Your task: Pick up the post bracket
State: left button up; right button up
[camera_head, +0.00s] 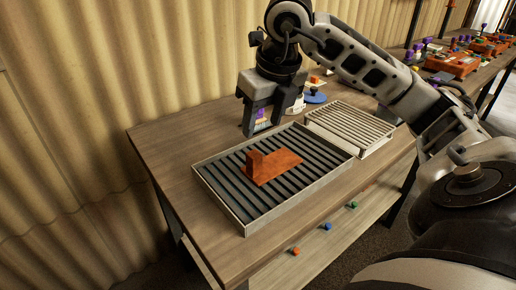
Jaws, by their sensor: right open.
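The post bracket (272,165) is an orange-brown piece with a flat plate and a raised block at its left end. It lies on the dark slats of a metal-framed tray (219,201) on the wooden table. My right gripper (262,128) points down behind the tray's far edge, above and beyond the bracket. Its two fingers are apart, and the bracket is not between them. My left gripper is not in view.
A second, lighter slatted tray (352,127) adjoins on the right. A blue round item (315,97) stands behind it. Small orange (295,251), blue and green pieces lie on a lower shelf. The table's left part is bare, beside a corrugated wall (80,120).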

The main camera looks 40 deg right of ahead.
aim_at(254, 154)
jog(key=x, duration=0.7)
jog(key=shift+s+f, duration=0.1)
jog(key=shift+f, duration=0.1)
jog(key=x, duration=0.5)
jog(key=shift+w+a+f, duration=0.1)
jog(key=shift+w+f, duration=0.15)
jog(key=shift+w, duration=0.05)
jog(key=shift+r, duration=0.1)
grip_shut()
